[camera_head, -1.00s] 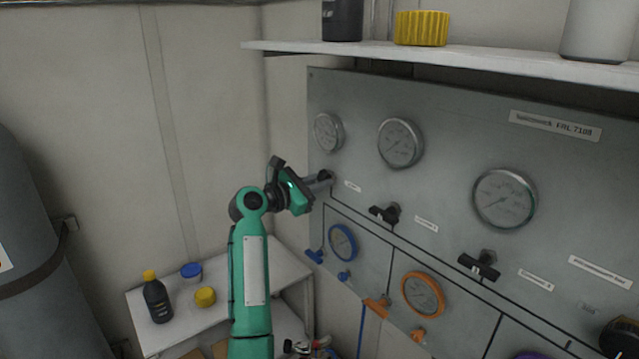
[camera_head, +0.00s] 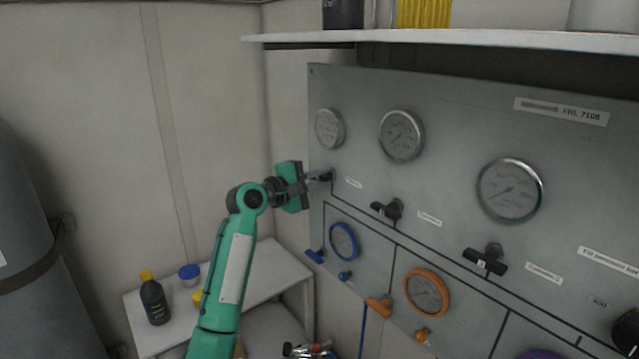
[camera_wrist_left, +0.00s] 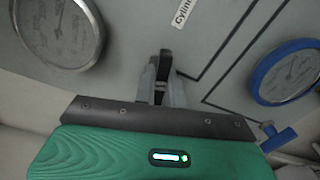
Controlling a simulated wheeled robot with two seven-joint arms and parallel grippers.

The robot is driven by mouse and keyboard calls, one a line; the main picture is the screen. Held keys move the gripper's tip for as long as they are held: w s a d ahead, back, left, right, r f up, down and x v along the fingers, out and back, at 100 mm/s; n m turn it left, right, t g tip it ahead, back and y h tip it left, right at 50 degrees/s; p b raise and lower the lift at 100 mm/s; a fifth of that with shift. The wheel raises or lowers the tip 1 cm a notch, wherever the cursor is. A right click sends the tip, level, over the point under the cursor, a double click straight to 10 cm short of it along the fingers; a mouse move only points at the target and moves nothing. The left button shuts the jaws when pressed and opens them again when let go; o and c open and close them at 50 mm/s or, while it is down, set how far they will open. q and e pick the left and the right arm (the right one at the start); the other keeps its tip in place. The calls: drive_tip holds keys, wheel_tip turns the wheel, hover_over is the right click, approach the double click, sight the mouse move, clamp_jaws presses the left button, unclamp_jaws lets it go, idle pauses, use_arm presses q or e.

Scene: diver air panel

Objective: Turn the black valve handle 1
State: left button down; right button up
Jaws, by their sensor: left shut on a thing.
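Black valve handle 1 (camera_head: 327,175) is at the far left of the grey panel, below the leftmost gauge. In the left wrist view the handle (camera_wrist_left: 165,64) stands up between my finger ends. My left gripper (camera_head: 318,177) reaches it from the left and is shut on it. In the wrist view both fingers (camera_wrist_left: 162,92) lie along its sides. The fingers and the gripper body hide part of the handle. My right gripper does not show.
Two more black valve handles (camera_head: 387,209) (camera_head: 485,261) stick out to the right. Blue (camera_head: 343,242) and orange (camera_head: 427,292) gauges sit below. A shelf (camera_head: 450,40) overhangs the panel. A white table (camera_head: 262,275) with a bottle (camera_head: 154,300) stands lower left.

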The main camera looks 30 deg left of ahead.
use_arm(q)
drive_tip(key=shift+m+b, duration=0.45)
drive_tip(key=shift+m, duration=0.85)
drive_tip(key=c, duration=1.5)
unclamp_jaws()
drive_tip(key=b+v, duration=0.5)
drive_tip(key=v, duration=0.9)
